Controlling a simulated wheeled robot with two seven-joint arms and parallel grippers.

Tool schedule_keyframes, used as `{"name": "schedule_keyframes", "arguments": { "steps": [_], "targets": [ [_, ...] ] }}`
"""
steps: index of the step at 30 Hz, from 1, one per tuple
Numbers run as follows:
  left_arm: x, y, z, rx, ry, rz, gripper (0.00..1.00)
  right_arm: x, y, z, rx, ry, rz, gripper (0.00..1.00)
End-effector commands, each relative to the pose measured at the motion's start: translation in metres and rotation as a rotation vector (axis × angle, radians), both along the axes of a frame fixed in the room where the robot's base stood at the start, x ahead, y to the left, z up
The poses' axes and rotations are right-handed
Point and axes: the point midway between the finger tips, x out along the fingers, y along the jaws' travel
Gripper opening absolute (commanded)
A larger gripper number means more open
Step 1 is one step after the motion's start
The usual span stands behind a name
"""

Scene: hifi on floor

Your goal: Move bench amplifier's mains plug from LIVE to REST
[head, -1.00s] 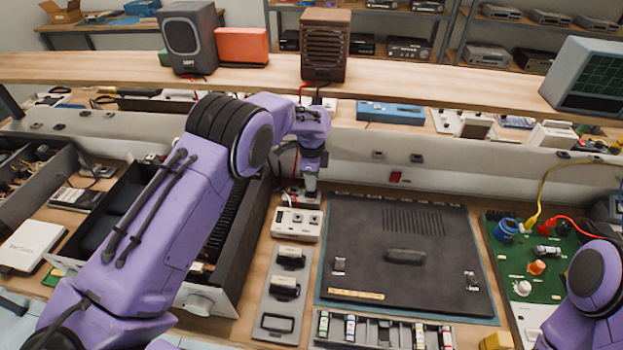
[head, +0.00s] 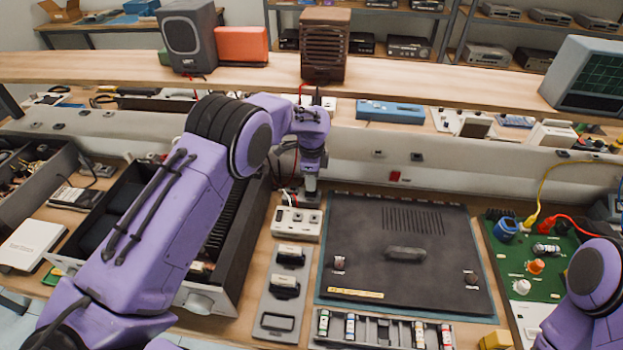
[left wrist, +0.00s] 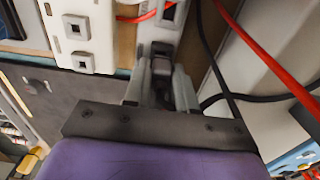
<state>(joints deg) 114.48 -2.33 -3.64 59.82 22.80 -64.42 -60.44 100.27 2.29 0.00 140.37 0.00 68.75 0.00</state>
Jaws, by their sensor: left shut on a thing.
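My left gripper (head: 311,186) points down at the back of the bench, just behind a pale socket strip (head: 297,224). In the left wrist view its two grey fingers (left wrist: 161,85) are shut on a small dark piece, which I take to be the mains plug (left wrist: 160,50); the fingers hide most of it. The socket strip also shows at the upper left of that view (left wrist: 77,33), beside the fingers. I cannot read LIVE or REST marks, nor tell whether the plug touches a socket. My right gripper is out of view.
Red and black cables (left wrist: 270,62) run close to the left gripper. A wooden shelf (head: 440,85) crosses behind.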

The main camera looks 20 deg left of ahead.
Motion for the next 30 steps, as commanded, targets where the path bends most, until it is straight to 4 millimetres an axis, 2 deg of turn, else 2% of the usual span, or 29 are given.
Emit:
{"name": "schedule_keyframes", "arguments": {
  "steps": [30],
  "targets": [
    [0.0, 0.0, -0.013, 0.0, 0.0, 0.0, 0.0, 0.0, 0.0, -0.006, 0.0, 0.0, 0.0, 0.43]
  ]
}}
